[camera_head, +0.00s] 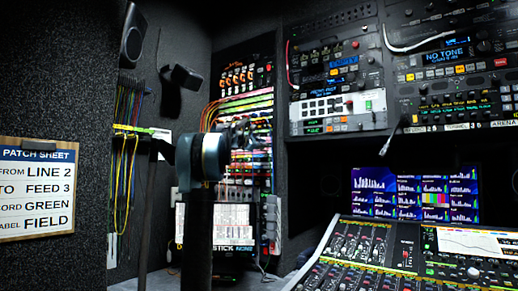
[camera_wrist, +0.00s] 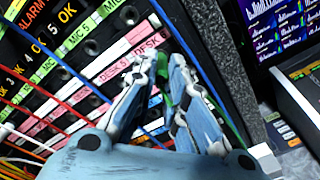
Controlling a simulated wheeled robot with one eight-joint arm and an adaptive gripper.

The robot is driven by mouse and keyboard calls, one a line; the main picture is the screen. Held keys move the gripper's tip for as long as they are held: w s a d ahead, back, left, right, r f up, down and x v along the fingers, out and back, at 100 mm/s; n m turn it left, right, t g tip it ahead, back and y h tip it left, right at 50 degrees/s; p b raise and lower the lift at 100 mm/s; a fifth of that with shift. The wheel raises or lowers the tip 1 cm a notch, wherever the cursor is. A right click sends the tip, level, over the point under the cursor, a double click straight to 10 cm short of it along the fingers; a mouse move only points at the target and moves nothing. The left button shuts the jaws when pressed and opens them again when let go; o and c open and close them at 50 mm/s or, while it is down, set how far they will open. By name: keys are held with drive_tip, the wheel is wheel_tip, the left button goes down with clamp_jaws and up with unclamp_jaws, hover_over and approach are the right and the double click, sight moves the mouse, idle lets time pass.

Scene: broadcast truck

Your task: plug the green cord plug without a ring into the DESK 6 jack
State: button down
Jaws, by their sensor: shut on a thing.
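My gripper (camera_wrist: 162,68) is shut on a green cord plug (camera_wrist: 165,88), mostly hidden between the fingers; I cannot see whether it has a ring. The fingertips are at the patch panel, close to the pink labels DESK 5 (camera_wrist: 112,72) and, further right, DESK (camera_wrist: 151,40), whose number is hard to read. The fingers hide the jack there, and I cannot tell whether the plug is in it. In the head view, my gripper (camera_head: 243,132) is in front of the patch bay (camera_head: 262,82) and its fingertips are unclear.
Red, blue and white cords (camera_wrist: 52,88) cross the panel to the left. Cords hang from a rack (camera_head: 128,130) at the left. A patch sheet (camera_head: 38,190) reads LINE 2 to FEED 3, green. A mixing desk (camera_head: 355,250) and screens (camera_head: 415,195) stand at the right.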

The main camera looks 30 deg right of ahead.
drive_tip(key=shift+d, duration=0.1)
drive_tip(key=c, duration=1.5)
unclamp_jaws()
drive_tip(key=shift+c, duration=0.2)
drive_tip(key=v, duration=1.2)
drive_tip(key=shift+w, duration=0.2)
